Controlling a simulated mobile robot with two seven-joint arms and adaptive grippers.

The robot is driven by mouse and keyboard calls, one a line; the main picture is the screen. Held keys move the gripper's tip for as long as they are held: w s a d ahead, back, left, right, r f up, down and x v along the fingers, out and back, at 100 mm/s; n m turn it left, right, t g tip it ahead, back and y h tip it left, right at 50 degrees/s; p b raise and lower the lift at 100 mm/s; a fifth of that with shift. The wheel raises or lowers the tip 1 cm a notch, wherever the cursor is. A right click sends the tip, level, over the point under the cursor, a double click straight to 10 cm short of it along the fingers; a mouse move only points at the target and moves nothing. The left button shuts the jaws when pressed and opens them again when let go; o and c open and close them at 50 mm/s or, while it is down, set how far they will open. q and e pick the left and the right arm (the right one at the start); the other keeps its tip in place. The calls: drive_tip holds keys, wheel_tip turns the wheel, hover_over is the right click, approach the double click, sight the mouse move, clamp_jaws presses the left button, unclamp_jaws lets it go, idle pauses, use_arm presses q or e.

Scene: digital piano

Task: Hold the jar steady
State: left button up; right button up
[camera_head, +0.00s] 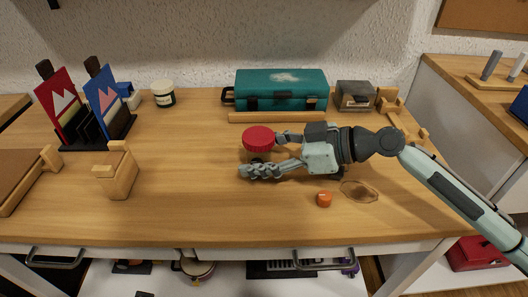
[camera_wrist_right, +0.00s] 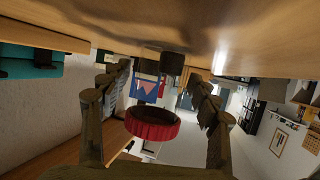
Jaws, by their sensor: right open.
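A jar with a wide red lid (camera_head: 258,138) stands upright on the wooden table, near its middle. Its body under the lid is mostly hidden and hard to make out. My right gripper (camera_head: 262,156) comes in from the right, low over the table, with its fingers spread on the far and near sides of the jar. In the right wrist view the picture is upside down; the red lid (camera_wrist_right: 152,124) shows between the open fingers (camera_wrist_right: 160,78). Contact between fingers and jar cannot be told. My left gripper is not in view.
An orange piece (camera_head: 324,199) and a thin brown ring (camera_head: 359,191) lie near my right wrist. A teal case (camera_head: 281,90) and a wooden bar (camera_head: 278,118) lie behind. A white tub (camera_head: 162,93), a blue panel (camera_head: 104,96) and a wooden block (camera_head: 117,176) are left. The front middle is clear.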

drive_tip(key=shift+r, duration=0.2)
drive_tip(key=v, duration=0.2)
drive_tip(key=shift+d, duration=0.35)
drive_tip(key=shift+b+v, duration=0.35)
drive_tip(key=shift+v, duration=0.55)
drive_tip(key=b+v, duration=0.1)
drive_tip(key=v, duration=0.6)
drive_tip(key=shift+s, duration=0.1)
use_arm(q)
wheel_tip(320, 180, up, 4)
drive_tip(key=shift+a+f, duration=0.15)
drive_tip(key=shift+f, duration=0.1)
use_arm(e)
drive_tip(key=shift+s+d+r, duration=0.1)
drive_tip(key=shift+d+r, duration=0.1)
